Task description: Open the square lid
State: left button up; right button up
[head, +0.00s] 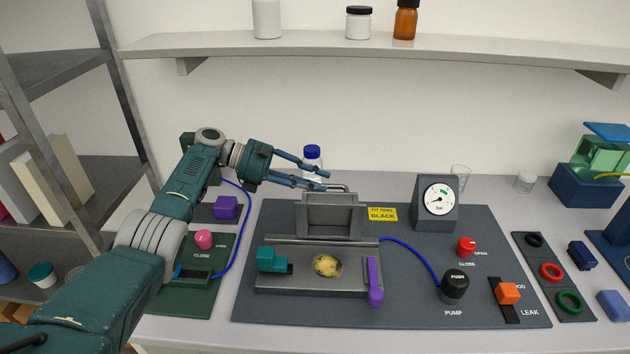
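The grey square lid (330,225) stands raised at the back of the low grey chamber base (310,287), with a bar handle (340,188) along its top. A yellowish speckled disc (327,265) shows uncovered on the base. My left gripper (326,180) reaches in from the left, its two blue fingers spread apart. The fingertips are close to the left end of the handle; I cannot tell whether they touch it. Nothing shows held between them. A teal block (271,260) and a purple lever (374,281) are on the base. My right gripper is not in view.
A pressure gauge (437,203), red knob (466,246), black pump knob (455,286) and orange slider (507,293) occupy the panel's right. A blue-capped bottle (312,157) stands behind the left fingers. A wall shelf (400,44) overhangs the bench.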

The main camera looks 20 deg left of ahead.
pick_arm(q)
jog(key=shift+s+a+f, duration=0.2)
jog(key=shift+s+f, duration=0.05)
jog(key=shift+f, duration=0.5)
jog(key=r+v, duration=0.1)
jog(key=v, duration=1.1)
jog(key=shift+w+d, duration=0.2)
jog(key=shift+d, duration=0.05)
jog(key=shift+a+r, duration=0.1)
jog(key=shift+a, duration=0.05)
